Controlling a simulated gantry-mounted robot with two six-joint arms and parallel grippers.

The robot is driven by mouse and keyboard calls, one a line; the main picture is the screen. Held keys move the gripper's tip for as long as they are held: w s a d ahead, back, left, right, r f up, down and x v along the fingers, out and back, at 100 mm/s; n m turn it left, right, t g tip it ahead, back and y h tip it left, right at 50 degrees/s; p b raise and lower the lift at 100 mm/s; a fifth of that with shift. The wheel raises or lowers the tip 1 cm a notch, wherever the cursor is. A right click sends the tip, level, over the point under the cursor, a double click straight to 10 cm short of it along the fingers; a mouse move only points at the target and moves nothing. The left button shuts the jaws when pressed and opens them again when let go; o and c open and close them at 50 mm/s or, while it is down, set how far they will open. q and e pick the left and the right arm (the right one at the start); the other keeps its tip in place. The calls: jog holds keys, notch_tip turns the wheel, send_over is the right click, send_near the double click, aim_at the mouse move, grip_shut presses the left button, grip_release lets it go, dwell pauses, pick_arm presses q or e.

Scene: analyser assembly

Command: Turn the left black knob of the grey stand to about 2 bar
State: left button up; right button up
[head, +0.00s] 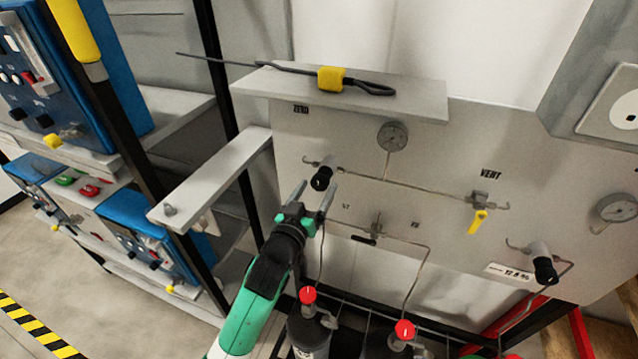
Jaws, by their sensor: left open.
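The grey stand (440,150) is an upright panel with thin pipes and fittings. Its left black knob (321,179) sticks out at the panel's left side, below a round gauge (392,137) whose reading is too small to tell. My left gripper (316,190) is open, its two fingers pointing up at the panel, one on each side of the left knob in the picture. I cannot tell whether the fingers touch it. A second black knob (545,270) is at the lower right. My right gripper is not in view.
A shelf on top (350,95) carries a dark rod with a yellow block (331,79). A grey arm-like ledge (215,178) juts out at left. A yellow valve handle (478,221) is on the panel. Black bottles with red caps (308,295) stand below.

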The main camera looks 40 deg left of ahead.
pick_arm(q)
jog(key=shift+x, duration=1.1)
grip_shut()
